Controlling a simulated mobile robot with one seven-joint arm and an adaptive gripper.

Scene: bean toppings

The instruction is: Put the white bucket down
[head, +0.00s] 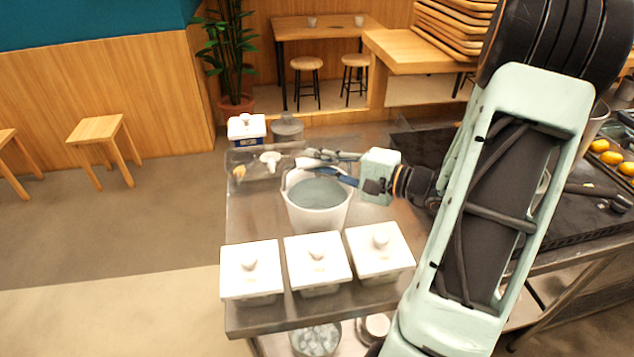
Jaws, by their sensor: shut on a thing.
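The white bucket (316,214) is over the steel table (243,217), upright, with a grey-blue surface showing inside its rim. My gripper (318,160) reaches in from the right at the bucket's upper rim and is shut on the bucket. The exact grip point, at rim or handle, is too small to tell. I cannot tell whether the bucket's base touches the table, as its lower front is close behind the lidded boxes.
Three white lidded boxes (318,259) line the table's near edge. A white-lidded container (246,128), a grey pot (287,128) and small items stand at the far left end. Free steel shows left of the bucket.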

